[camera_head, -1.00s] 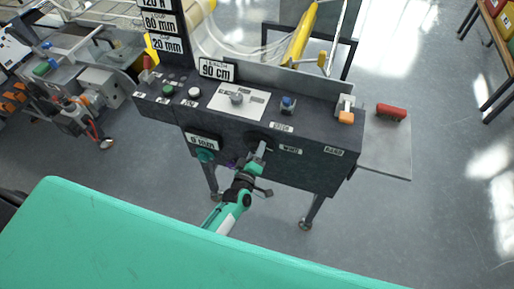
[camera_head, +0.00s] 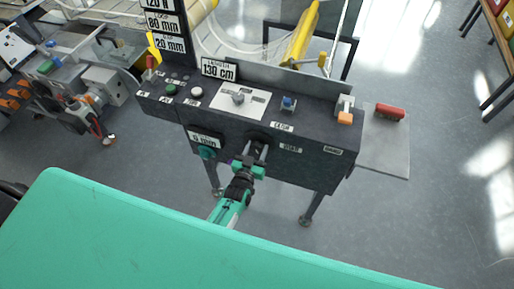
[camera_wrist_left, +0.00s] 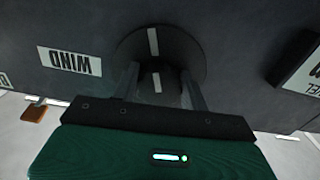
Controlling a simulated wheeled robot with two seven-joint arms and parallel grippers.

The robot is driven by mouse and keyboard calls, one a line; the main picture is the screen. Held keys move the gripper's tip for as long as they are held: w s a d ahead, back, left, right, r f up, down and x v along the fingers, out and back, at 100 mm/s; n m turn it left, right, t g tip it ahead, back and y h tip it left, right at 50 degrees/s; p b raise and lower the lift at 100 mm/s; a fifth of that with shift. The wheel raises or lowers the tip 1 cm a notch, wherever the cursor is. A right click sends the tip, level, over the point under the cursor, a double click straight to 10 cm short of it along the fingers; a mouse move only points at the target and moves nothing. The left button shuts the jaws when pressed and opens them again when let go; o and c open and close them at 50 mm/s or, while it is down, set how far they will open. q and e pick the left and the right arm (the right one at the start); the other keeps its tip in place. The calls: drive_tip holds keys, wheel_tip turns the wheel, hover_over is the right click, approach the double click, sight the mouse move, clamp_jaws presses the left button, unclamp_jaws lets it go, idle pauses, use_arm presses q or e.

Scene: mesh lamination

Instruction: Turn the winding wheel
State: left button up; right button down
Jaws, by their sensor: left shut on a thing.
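The winding wheel (camera_wrist_left: 190,45) is a dark round disc with a white mark, on the front face of the dark machine console. In the head view my left gripper (camera_head: 256,152) covers most of it. The left wrist view shows my left gripper (camera_wrist_left: 160,90) with both fingers closed around a dark knob at the wheel's lower part. A "WIND" label (camera_wrist_left: 69,61) is beside the wheel. The length display (camera_head: 219,69) on the console reads 130 cm. My right gripper is not in view.
The console (camera_head: 300,165) carries a green button (camera_head: 171,90), a white button (camera_head: 196,91), a grey knob (camera_head: 238,97) and a blue switch (camera_head: 288,103). A red-handled tool (camera_head: 389,112) lies on the side plate at right. Grey floor is free around the legs.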

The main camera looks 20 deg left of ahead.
use_arm(q)
drive_tip(key=shift+f+m, duration=0.1)
drive_tip(key=shift+m, duration=1)
drive_tip(key=shift+a+m, duration=0.1)
drive_tip(key=shift+m, duration=0.7)
drive_tip(key=o, duration=1)
drive_tip(key=shift+s+a+b, duration=0.15)
drive_tip(key=shift+s+b, duration=0.45)
drive_tip(key=shift+s, duration=2.85)
drive_tip(key=shift+s+a+b, duration=0.1)
drive_tip(key=shift+s+b, duration=0.5)
drive_tip(key=shift+s, duration=2.85)
